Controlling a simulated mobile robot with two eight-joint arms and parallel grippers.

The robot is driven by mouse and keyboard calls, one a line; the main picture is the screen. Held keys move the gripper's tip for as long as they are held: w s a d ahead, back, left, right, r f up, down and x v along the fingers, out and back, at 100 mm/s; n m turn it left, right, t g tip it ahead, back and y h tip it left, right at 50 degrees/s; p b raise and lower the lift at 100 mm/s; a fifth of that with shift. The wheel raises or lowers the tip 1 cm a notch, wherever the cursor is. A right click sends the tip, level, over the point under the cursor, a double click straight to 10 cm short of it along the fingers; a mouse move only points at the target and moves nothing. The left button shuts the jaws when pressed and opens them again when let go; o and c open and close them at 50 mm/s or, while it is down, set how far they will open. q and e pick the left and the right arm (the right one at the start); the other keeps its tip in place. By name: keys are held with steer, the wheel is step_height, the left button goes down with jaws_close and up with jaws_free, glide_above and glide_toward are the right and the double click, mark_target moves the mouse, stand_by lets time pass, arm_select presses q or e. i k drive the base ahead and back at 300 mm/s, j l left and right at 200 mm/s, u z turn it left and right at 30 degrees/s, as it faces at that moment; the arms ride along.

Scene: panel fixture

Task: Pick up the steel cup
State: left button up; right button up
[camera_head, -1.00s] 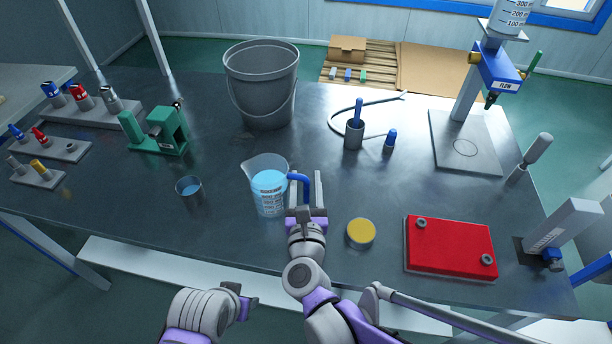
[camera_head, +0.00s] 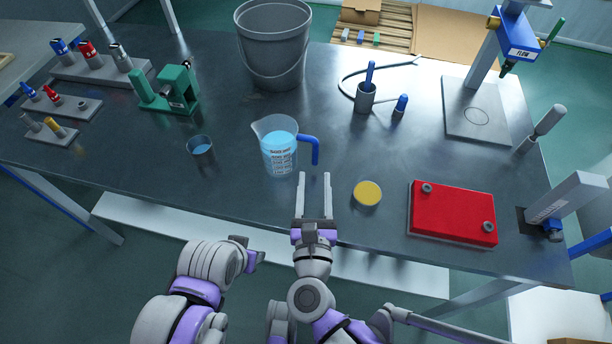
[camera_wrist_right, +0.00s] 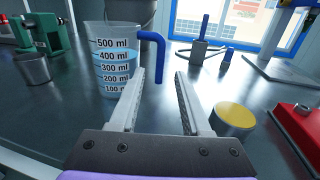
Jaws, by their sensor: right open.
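The small steel cup (camera_head: 201,152) stands upright on the dark table, left of the clear measuring jug, with bluish contents showing inside. It also shows in the right wrist view (camera_wrist_right: 33,70), at the left. My right gripper (camera_head: 314,181) is open and empty near the table's front edge, to the right of the cup and just short of the jug; its fingers also show in the right wrist view (camera_wrist_right: 160,78). My left gripper (camera_head: 252,256) is in front of the table edge; its jaws are too unclear to read.
A yellow-topped round container (camera_head: 367,193) and a red panel (camera_head: 453,212) lie to the right. A grey bucket (camera_head: 273,50) and green device (camera_head: 172,90) are behind.

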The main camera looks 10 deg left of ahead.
mark_target(201, 148)
steer(key=u, duration=1.3)
